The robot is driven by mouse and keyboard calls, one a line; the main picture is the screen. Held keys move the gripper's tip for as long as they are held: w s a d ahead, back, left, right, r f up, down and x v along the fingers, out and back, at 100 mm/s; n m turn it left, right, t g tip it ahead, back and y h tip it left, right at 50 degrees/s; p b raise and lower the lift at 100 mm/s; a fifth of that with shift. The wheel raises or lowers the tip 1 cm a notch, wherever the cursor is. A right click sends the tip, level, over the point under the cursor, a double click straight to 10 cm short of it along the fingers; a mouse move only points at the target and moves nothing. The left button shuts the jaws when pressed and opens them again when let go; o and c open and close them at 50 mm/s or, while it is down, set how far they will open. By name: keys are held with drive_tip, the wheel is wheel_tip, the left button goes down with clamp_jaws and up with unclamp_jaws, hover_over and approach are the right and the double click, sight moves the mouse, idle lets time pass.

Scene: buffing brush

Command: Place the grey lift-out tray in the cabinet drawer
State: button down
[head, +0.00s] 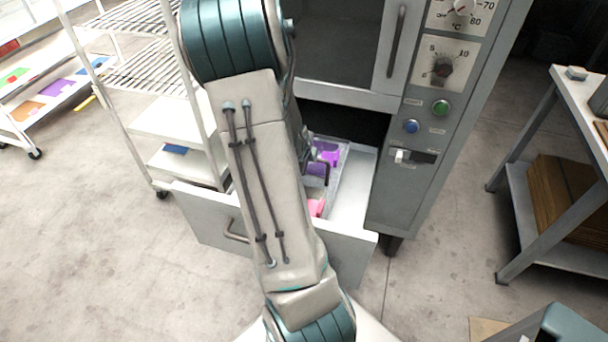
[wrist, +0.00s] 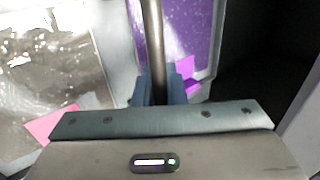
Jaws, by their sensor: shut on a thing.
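The grey lift-out tray (head: 342,165) is inside the open cabinet drawer (head: 353,203), with purple and pink items in it. My arm covers its left part, and I cannot tell whether it rests on the drawer floor. In the wrist view a metal bar (wrist: 153,45), which looks like the tray's handle, runs up between my fingers. My gripper (wrist: 158,88) is shut on this bar. A purple panel (wrist: 187,35) shows right of the bar and a pink piece (wrist: 52,124) at lower left. My gripper is mostly hidden behind the arm in the head view.
The grey cabinet (head: 400,190) stands behind the drawer, with knobs and buttons on its right panel. A wire-shelf rack (head: 150,110) stands close on the left. A workbench (head: 520,200) with a lower shelf is at right.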

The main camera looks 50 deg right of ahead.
wheel_tip(320, 180, down, 4)
drive_tip(key=shift+f+b, duration=0.15)
drive_tip(key=shift+b, duration=0.5)
drive_tip(key=c, duration=1.5)
unclamp_jaws()
drive_tip(key=shift+p+v, duration=2.95)
drive_tip(key=shift+v, duration=3.1)
